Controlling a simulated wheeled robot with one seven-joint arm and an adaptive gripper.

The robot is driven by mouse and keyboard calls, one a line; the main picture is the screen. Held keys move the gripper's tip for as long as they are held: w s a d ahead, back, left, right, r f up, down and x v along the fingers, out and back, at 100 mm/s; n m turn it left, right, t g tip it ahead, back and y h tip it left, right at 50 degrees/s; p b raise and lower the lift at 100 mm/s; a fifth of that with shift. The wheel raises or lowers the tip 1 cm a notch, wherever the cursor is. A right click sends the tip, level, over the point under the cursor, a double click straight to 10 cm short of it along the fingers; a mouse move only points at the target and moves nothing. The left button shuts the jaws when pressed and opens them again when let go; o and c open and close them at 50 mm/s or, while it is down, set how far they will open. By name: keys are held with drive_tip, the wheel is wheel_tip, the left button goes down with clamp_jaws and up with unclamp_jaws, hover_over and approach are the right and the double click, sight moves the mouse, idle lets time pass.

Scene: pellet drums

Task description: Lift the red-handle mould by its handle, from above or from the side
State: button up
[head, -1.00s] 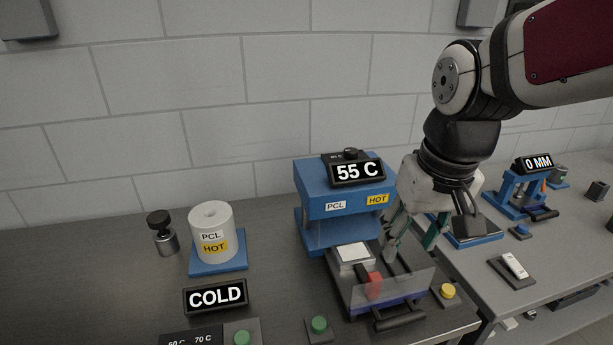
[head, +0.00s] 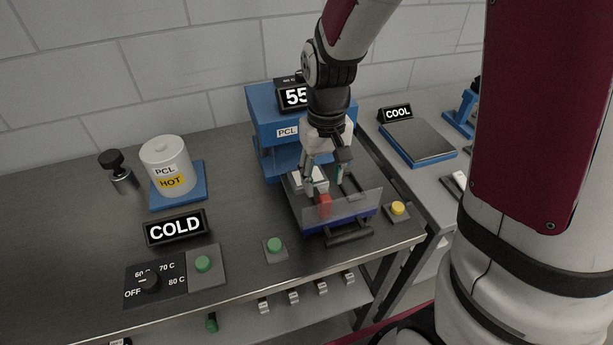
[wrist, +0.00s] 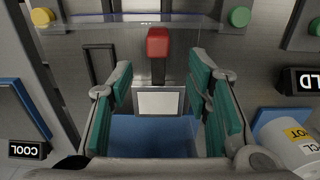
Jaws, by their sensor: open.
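The red-handle mould shows in the wrist view as a pale square plate (wrist: 159,101) with a dark stem and a red handle (wrist: 158,42). In the head view the red handle (head: 324,204) sits behind a clear guard, on the drawer of the blue press. My gripper (head: 325,180) is over the drawer, pointing down. In the wrist view my gripper (wrist: 160,72) is open, with its green-padded fingers apart, one to each side of the mould. Nothing is between the pads that I can see as held. The gripper partly hides the mould in the head view.
The blue press (head: 262,122) stands behind the drawer. The clear guard (head: 345,207) crosses the drawer's front, above a dark bar handle (head: 349,236). A yellow button (head: 398,208) and a green button (head: 274,244) flank it. A white PCL drum (head: 166,168) stands left.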

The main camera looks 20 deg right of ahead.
sight(323, 194)
drive_tip(key=shift+s+d+f+p, duration=0.1)
drive_tip(key=shift+f+p, duration=0.05)
drive_tip(key=shift+f, duration=1.4)
drive_tip(key=shift+s+f+p, duration=0.1)
drive_tip(key=shift+f+p, duration=0.05)
drive_tip(key=shift+f, duration=1.35)
drive_tip(key=shift+w, duration=0.1)
clamp_jaws()
